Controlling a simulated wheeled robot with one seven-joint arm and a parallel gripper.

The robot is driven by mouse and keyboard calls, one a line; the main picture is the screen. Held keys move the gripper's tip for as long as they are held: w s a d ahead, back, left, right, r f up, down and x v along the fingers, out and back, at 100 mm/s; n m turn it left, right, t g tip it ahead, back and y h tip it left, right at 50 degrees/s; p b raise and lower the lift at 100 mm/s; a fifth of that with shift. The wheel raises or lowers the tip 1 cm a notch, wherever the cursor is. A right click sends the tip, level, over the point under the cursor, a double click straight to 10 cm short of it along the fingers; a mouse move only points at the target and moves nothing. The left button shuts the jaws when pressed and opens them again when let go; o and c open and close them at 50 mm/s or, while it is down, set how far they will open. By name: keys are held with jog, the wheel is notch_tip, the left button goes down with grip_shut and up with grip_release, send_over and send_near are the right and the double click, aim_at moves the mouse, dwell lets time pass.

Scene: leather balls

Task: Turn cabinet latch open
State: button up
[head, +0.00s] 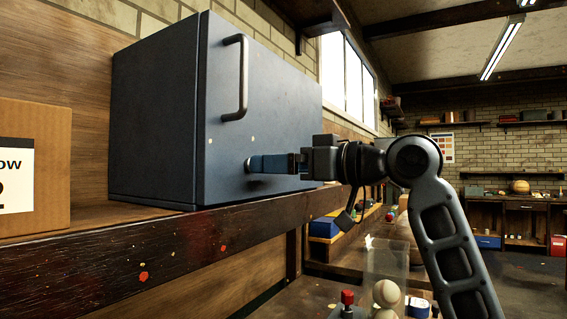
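A dark blue-grey cabinet (155,120) stands on a wooden shelf, its door (215,105) closed as far as I can see. A dark vertical bar handle (235,77) is on the upper part of the door. Lower on the door is a small rounded metal fitting (248,165), apparently the latch. My gripper (272,163) reaches in from the right, its tip at this fitting. The bluish bar there hides part of the fitting. I cannot tell whether the fingers touch it or grip it, nor how far apart they are.
A cardboard box (50,160) stands left of the cabinet on the shelf (100,262). Below right are pale balls (386,293) and a red-topped item (347,297). The room behind has a far workbench (510,200) and wall shelves.

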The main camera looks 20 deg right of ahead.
jog(key=c, duration=1.3)
jog(key=shift+o, duration=0.2)
jog(key=shift+w, duration=0.1)
